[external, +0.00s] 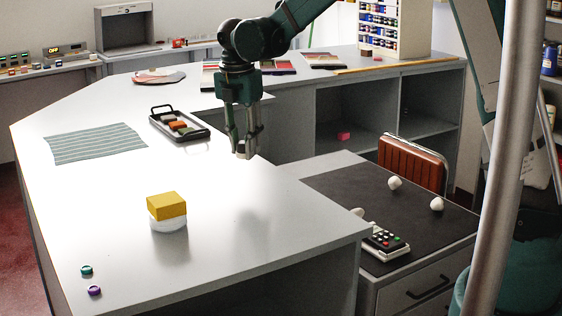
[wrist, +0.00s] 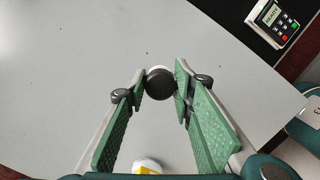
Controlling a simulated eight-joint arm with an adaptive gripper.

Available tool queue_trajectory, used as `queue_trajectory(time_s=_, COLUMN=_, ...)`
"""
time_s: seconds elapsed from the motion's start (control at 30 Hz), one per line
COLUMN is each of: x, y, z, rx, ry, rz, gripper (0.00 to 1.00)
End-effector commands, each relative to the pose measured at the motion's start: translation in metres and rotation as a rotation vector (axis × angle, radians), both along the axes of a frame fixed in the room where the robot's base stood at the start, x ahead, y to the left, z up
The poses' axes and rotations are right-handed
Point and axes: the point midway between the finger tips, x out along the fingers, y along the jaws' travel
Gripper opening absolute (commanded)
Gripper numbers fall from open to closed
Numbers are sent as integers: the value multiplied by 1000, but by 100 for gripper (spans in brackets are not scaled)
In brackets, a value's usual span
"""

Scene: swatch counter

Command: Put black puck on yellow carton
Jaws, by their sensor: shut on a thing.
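The black puck (wrist: 160,84) is a small dark round piece with a pale edge, held between the fingertips in the wrist view. My gripper (external: 243,148) is shut on it above the white counter, to the right of and farther back than the yellow carton; in the external view the puck is hard to make out among the fingers. The yellow carton (external: 166,205) is a small block resting on a round white base (external: 169,223). In the wrist view only a bit of the carton (wrist: 146,170) shows at the bottom edge, partly cut off.
A black tray (external: 160,123) with coloured blocks and a striped cloth (external: 93,144) lie farther back. Teal (external: 86,270) and purple (external: 94,290) rings lie at the front left. A card terminal (external: 383,241) stands on the lower dark desk at right. The counter around the carton is clear.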

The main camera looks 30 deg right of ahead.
Motion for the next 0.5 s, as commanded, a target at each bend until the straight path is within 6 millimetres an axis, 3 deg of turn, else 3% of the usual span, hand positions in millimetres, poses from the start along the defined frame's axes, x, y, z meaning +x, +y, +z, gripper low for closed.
queue_trajectory(time_s=0.1, x=-8, y=34, z=13, rx=0, ry=0, rz=68, gripper=15)
queue_trajectory(time_s=0.5, x=-45, y=138, z=49, rx=-1, ry=-1, rz=292, gripper=15)
